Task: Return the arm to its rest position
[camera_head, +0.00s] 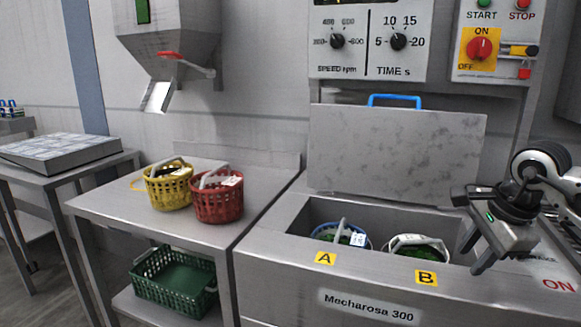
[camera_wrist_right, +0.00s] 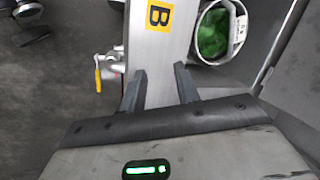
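My right gripper (camera_head: 482,243) is at the right of the head view, above the front edge of the washer basin, just right of the B label. In the right wrist view its two fingers (camera_wrist_right: 160,85) are spread apart with nothing between them. A white basket with greens (camera_head: 418,246) sits in the basin behind label B; it also shows in the right wrist view (camera_wrist_right: 219,34), beyond the fingers and apart from them. A blue basket with greens (camera_head: 341,235) sits in the basin behind label A. My left gripper is not in view.
The washer (camera_head: 370,306) has its lid (camera_head: 395,150) raised, with a blue handle. A yellow basket (camera_head: 168,188) and a red basket (camera_head: 217,201) stand on the steel table to the left. A green crate (camera_head: 172,284) is on the shelf below. A control panel is above.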

